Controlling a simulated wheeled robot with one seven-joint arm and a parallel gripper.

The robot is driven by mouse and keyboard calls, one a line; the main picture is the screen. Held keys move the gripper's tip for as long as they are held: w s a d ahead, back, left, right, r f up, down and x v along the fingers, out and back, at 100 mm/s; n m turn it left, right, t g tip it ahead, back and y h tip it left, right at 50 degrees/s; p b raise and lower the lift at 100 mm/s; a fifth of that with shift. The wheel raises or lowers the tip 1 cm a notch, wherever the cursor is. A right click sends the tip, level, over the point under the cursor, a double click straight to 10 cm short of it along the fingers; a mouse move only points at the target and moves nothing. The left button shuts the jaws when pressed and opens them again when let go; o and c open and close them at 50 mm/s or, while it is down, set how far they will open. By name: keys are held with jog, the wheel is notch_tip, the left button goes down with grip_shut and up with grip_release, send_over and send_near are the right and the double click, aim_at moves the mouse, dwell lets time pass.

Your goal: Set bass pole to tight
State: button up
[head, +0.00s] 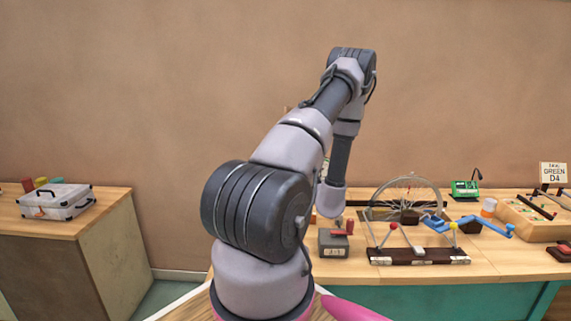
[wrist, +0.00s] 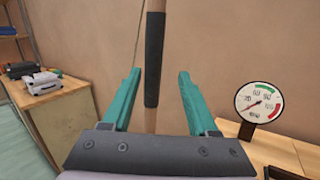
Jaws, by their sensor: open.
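The bass pole (wrist: 151,125) is a wooden stick with a dark grip sleeve (wrist: 154,60), upright in the wrist view. My gripper (wrist: 159,73) is open, with one teal finger on each side of the sleeve in the picture. Gaps show between the sleeve and both fingers. I cannot tell if the pole is fully between the fingertips in depth. A thin string (wrist: 138,35) runs just left of the pole. A round dial (wrist: 258,103) with red and green zones stands at the right; its needle points toward the lower left.
The workbench (head: 490,265) holds a wheel (head: 437,191), a dark bar with levers (head: 418,257), a grey box with a red handle (head: 334,243), a green device (head: 465,189) and a GREEN D4 card (head: 553,174). A silver case (head: 58,203) sits on a separate cabinet at left.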

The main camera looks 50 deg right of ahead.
jog(key=shift+v, duration=1.25)
